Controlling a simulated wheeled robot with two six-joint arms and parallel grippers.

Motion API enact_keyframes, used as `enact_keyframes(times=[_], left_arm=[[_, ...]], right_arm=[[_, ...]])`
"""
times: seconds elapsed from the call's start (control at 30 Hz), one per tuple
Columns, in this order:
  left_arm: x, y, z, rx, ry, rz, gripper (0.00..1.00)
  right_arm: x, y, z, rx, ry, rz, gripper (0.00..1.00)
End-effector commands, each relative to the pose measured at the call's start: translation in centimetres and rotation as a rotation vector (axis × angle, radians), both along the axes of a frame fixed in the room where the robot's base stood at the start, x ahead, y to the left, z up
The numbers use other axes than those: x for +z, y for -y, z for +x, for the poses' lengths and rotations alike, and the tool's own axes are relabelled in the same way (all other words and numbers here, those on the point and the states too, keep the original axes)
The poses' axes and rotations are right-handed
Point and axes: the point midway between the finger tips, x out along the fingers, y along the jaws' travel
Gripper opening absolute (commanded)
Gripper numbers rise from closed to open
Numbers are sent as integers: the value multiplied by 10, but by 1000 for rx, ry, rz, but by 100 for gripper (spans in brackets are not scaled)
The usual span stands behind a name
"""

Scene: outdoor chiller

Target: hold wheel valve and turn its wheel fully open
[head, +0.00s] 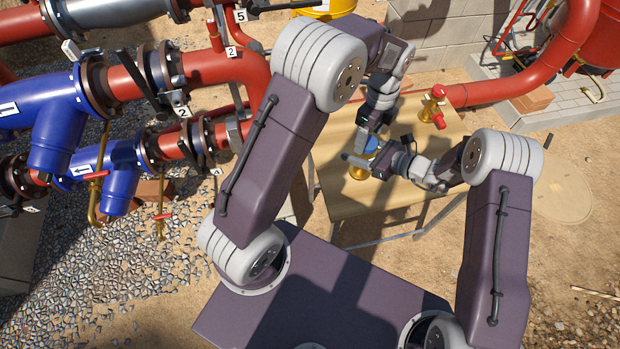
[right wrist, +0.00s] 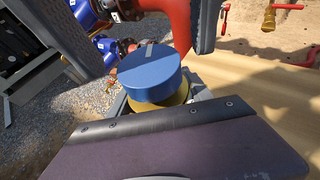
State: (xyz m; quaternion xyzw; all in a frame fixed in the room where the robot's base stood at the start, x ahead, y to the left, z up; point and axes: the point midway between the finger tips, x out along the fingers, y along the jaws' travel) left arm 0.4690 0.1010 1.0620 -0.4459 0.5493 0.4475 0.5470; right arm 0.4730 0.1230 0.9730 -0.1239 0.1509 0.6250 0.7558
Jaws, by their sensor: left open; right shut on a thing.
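The wheel valve has a blue round wheel (right wrist: 150,72) on a brass body (right wrist: 168,98). In the head view its brass body (head: 357,172) shows low on the wooden table, partly hidden by my grippers. My right gripper (head: 366,162) reaches in from the right and is shut on the valve's brass body, below the wheel. My left gripper (head: 364,143) comes down from above and is open. In the right wrist view its two grey fingers (right wrist: 150,32) stand apart near either side of the wheel. I cannot tell whether they touch it.
The wooden table (head: 335,195) carries another brass fitting with red parts (head: 436,108) at its right back. Red and blue piping (head: 50,125) with valves fills the left. A large red pipe (head: 550,60) runs behind the table. Sandy ground (head: 570,160) at right is mostly open.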

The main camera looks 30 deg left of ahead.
Motion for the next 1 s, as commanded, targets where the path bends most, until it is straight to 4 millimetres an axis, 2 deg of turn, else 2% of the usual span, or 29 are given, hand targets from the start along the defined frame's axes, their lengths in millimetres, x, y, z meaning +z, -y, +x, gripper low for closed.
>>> enact_keyframes(times=[0.03,0.4,0.47,0.53,0.67,0.77,1.0], left_arm=[[15,0,2,2,9,-2,71],[106,0,2,4,9,-1,71],[118,-9,3,26,30,-5,71],[126,-21,-8,51,28,-4,71],[120,-38,-36,94,-4,-1,71],[108,-48,-56,186,-18,-1,71],[75,-64,-102,491,-29,-1,71]], right_arm=[[1,0,0,0,1,3,0],[1,0,0,0,1,3,0],[1,0,0,0,1,3,0],[1,0,0,0,1,3,0],[1,0,0,0,1,3,0],[1,0,0,0,1,3,0],[1,0,0,0,1,3,0]])
